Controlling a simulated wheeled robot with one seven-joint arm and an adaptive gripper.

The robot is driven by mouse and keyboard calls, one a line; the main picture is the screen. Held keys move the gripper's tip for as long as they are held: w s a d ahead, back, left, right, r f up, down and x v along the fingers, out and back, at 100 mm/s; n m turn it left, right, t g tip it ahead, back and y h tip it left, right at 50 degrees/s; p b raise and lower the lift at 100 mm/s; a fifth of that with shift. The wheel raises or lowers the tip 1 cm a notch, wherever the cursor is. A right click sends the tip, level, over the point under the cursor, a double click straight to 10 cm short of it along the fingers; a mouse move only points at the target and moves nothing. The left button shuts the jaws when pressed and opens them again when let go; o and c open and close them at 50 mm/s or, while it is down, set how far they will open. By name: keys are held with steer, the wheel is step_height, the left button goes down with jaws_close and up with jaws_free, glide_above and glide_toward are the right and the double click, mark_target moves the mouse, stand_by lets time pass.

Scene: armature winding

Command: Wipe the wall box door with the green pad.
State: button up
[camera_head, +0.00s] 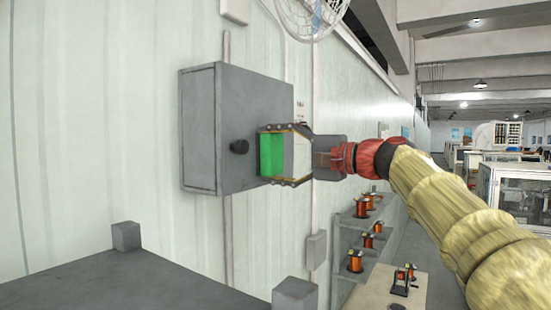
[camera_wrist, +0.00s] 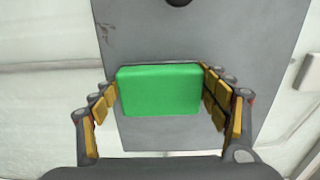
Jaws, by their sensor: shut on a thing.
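The wall box (camera_head: 203,128) is a grey metal box on the pale wall, with its door shut and a dark round knob (camera_head: 239,147) on it. My gripper (camera_head: 284,153) is shut on the green pad (camera_head: 271,153) and holds it in front of the door, to the right of the knob. In the wrist view the green pad (camera_wrist: 158,90) sits between the yellow-padded fingers, with the grey door (camera_wrist: 170,40) behind it. The knob shows at the top edge there. I cannot tell whether the pad touches the door.
A dark grey surface with corner blocks (camera_head: 126,236) lies at the lower left. A shelf with copper coils (camera_head: 355,261) stands below my arm. A wire fan (camera_head: 308,15) hangs above the box, and a conduit runs down the wall.

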mark_target(283, 154)
steer(key=shift+w+d+p, duration=0.55)
steer(key=shift+w+d, duration=0.1)
steer(key=shift+w, duration=0.35)
steer(key=shift+w+d+p, duration=0.55)
steer(key=shift+w+d, duration=0.1)
steer(key=shift+w, duration=0.3)
steer(key=b+v, duration=0.2)
steer(key=v, duration=0.7)
steer(key=v, duration=2.4)
steer(key=shift+s+a+f, duration=0.1)
steer(key=shift+s, duration=0.05)
stand_by(0.4)
